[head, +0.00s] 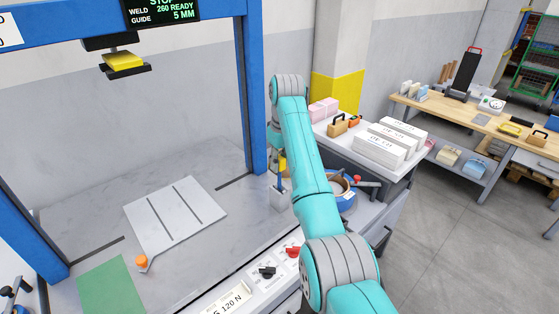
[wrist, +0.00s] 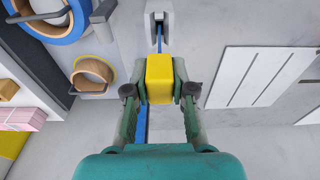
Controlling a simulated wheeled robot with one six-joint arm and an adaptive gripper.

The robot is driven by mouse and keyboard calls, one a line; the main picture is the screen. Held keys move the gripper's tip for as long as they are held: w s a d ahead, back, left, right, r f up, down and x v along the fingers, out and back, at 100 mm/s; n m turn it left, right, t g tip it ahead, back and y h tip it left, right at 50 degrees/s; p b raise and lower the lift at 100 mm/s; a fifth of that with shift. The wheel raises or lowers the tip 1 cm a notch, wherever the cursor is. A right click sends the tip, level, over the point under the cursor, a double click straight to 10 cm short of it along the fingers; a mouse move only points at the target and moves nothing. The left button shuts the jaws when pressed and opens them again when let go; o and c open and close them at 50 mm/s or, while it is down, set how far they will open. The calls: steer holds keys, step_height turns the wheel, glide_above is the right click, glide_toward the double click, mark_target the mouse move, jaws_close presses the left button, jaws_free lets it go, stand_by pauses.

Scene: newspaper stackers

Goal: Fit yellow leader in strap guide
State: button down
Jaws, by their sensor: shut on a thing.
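The yellow leader (wrist: 159,78) is a small rounded block held between the two fingers of my gripper (wrist: 160,90) in the wrist view. In the head view the leader (head: 283,162) shows just left of my arm, above a pale upright block (head: 279,198). That block looks like the strap guide. In the wrist view the guide (wrist: 150,42) is a grey-white piece with a narrow slot and blue in it, just beyond the leader. A blue strap (wrist: 140,124) shows behind the leader between the fingers. I cannot tell whether leader and guide touch.
A blue frame (head: 252,90) stands around the grey worktable (head: 75,200). A strap reel (head: 340,190) sits right of my arm. White paper stacks (head: 385,145) lie on the side bench.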

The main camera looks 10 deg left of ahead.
mark_target(279, 189)
steer(key=shift+f, duration=3.8)
stand_by(0.7)
steer(key=c, duration=0.9)
jaws_free()
steer(key=shift+s+d+r, duration=0.1)
steer(key=shift+r, duration=1.15)
steer(key=shift+s+d+r, duration=0.1)
steer(key=shift+d+r, duration=0.05)
steer(key=shift+r, duration=1.05)
steer(key=shift+s+d+r, duration=0.1)
steer(key=shift+r, duration=1.15)
